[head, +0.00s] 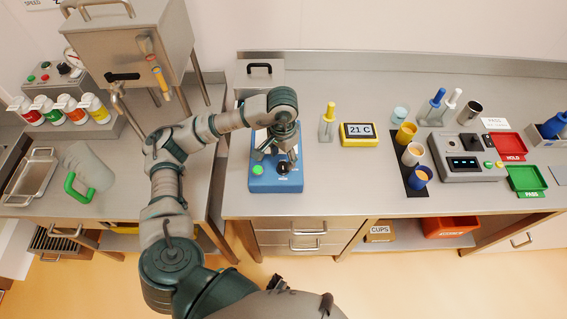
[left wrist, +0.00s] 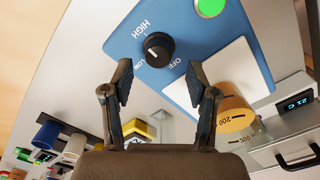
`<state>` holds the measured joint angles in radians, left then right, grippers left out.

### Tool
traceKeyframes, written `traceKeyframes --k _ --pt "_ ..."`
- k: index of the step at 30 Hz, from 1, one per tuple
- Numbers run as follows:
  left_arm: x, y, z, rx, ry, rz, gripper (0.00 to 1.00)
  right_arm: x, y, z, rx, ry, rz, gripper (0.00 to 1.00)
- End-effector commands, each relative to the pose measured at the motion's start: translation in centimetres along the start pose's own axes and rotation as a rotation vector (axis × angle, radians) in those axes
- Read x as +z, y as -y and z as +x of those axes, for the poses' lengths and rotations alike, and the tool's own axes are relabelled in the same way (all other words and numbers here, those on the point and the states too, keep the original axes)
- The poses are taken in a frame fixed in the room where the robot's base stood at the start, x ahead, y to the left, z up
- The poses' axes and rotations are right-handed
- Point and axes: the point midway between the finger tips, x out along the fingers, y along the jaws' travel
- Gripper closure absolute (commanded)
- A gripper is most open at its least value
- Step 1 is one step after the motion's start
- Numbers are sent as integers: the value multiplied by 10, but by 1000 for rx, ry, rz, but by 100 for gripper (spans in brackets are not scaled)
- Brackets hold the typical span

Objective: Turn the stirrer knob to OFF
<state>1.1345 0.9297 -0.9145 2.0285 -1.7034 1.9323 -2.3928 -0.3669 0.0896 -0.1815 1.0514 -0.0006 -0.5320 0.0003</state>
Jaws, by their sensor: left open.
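The stirrer is a blue box (head: 262,184) on the bench in the head view, with a green button and a black knob (head: 282,168). In the left wrist view the black knob (left wrist: 160,46) sits on the blue panel with HIGH, LOW and OFF printed around it. Its white mark seems to lie on the LOW side. My left gripper (head: 275,153) is open above the stirrer's front. In the left wrist view its two fingers (left wrist: 158,80) are spread, with the knob showing beyond and between them, apart from both. My right gripper is out of view.
Bare bench lies between the display and the front edge.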

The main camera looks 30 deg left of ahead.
Motion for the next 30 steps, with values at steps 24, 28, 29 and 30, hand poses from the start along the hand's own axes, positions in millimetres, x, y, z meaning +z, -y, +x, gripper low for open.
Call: traceKeyframes --k 24,28,29,30 --pt "0 0 40 0 0 0 91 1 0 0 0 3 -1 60" --pt "-1 1 40 0 1 -1 100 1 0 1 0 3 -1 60" --pt "-1 1 40 0 1 -2 100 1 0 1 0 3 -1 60" --pt "-1 1 40 0 1 -4 100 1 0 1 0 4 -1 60"
